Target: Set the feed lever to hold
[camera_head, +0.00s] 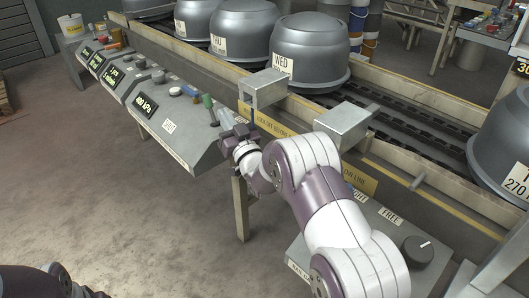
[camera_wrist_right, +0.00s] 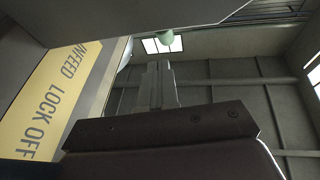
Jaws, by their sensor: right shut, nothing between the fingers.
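A lever with a green grip (camera_head: 209,104) stands on the sloped grey control panel (camera_head: 190,150), left of the conveyor. A pale green knob (camera_wrist_right: 168,41) shows beyond my fingertips in the right wrist view; it looks like the same grip. My right gripper (camera_head: 226,119) is shut and empty, just right of the green grip in the head view. Its two fingers are together in the wrist view (camera_wrist_right: 158,82). I cannot tell whether they touch the lever. Part of my left arm shows at the bottom left.
Large grey drums (camera_head: 312,52) stand along the conveyor behind the panel. Metal box brackets (camera_head: 343,124) and a yellow lock-off sign (camera_head: 268,124) are close to my right arm. Another panel with a black dial (camera_head: 418,250) lies at the right. The floor at left is clear.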

